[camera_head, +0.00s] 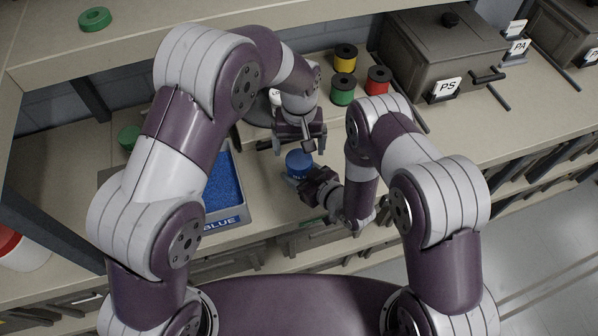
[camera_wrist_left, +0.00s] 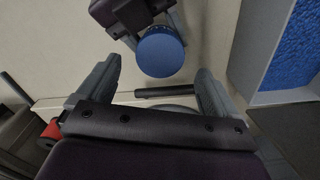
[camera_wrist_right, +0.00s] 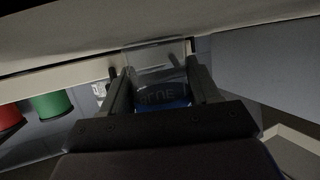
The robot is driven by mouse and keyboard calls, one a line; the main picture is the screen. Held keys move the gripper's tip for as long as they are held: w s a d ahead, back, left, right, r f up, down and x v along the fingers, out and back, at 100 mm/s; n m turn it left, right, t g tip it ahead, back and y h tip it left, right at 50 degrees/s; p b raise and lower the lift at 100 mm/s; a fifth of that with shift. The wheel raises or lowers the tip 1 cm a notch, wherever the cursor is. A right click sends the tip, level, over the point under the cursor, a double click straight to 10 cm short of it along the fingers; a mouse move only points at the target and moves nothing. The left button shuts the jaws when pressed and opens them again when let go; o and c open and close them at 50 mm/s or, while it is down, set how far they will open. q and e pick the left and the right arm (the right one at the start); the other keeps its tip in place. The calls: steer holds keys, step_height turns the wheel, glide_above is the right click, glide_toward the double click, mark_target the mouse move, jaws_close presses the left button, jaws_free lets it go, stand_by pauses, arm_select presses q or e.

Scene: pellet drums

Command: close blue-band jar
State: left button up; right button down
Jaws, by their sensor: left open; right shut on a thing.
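The blue-band jar (camera_head: 299,162) stands at the counter's front, its round top blue. The left wrist view shows this flat blue top (camera_wrist_left: 160,52) from above; I cannot tell how tightly it sits. My right gripper (camera_head: 312,180) is shut on the jar from its front right side. In the right wrist view the clear jar body (camera_wrist_right: 155,62) shows between the fingers, with dark lettering and some blue lower down. My left gripper (camera_head: 300,140) is open and empty, just behind and above the jar. Its fingers (camera_wrist_left: 157,85) are apart and clear of the blue top.
A bin of blue pellets (camera_head: 241,212), labelled BLUE, stands left of the jar. Yellow (camera_head: 345,57), green (camera_head: 342,90) and red (camera_head: 377,80) spools stand behind. A grey lidded box (camera_head: 440,50) marked PS is at the back right. My arms hide part of the counter.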

mark_target(299, 159)
arm_select(q)
steer(key=shift+r, duration=0.1)
steer(key=shift+c, duration=0.4)
step_height(299, 159, up, 3)
steer(key=n, duration=0.2)
steer(key=shift+n, duration=0.4)
steer(key=shift+r+n, duration=0.2)
steer(key=shift+n, duration=0.1)
steer(key=shift+f, duration=4.05)
